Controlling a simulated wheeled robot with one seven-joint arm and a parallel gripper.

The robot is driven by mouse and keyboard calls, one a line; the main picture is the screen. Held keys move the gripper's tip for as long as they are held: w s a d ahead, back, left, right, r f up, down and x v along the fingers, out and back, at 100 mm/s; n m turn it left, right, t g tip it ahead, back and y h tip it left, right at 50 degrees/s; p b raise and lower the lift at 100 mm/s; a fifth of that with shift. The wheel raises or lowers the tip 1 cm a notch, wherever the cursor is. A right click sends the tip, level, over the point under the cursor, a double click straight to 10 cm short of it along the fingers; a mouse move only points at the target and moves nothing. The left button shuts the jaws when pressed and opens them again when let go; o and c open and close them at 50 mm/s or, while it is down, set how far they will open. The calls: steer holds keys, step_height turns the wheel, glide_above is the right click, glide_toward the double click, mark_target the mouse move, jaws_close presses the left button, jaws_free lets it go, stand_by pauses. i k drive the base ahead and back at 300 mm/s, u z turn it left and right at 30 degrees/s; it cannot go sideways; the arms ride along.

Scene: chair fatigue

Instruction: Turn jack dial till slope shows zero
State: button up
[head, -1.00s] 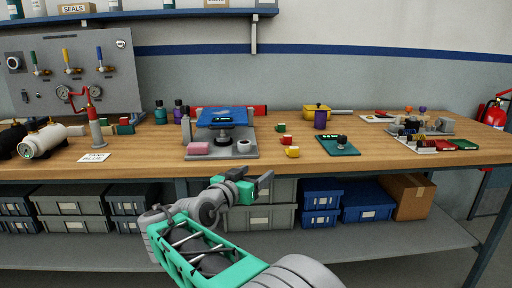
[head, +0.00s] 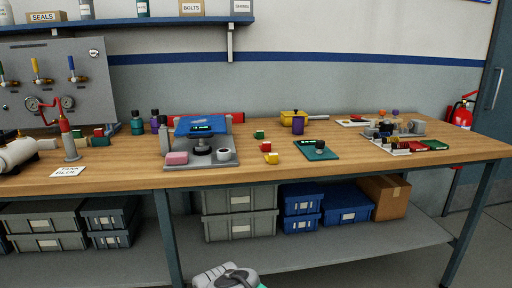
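A blue plate (head: 186,124) with a small lit green readout (head: 202,128) on its front edge sits above a grey base (head: 230,163) on the bench. A dark round jack part (head: 201,150) stands beneath the plate. The readout's digits are too small to read. To the right, a teal panel (head: 327,156) carries a dark round knob (head: 320,145) and a small lit green display. I cannot tell which round part is the jack dial. Only a grey piece of my arm shows at the bottom edge; my gripper is out of view.
A pink block (head: 177,158) and a white ring (head: 224,155) sit on the grey base. The wooden bench (head: 260,179) has a clear front strip.

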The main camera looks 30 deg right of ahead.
mark_target(223, 155)
steer(key=z, duration=1.25)
steer(key=i, duration=0.85)
steer(key=u, duration=2.8)
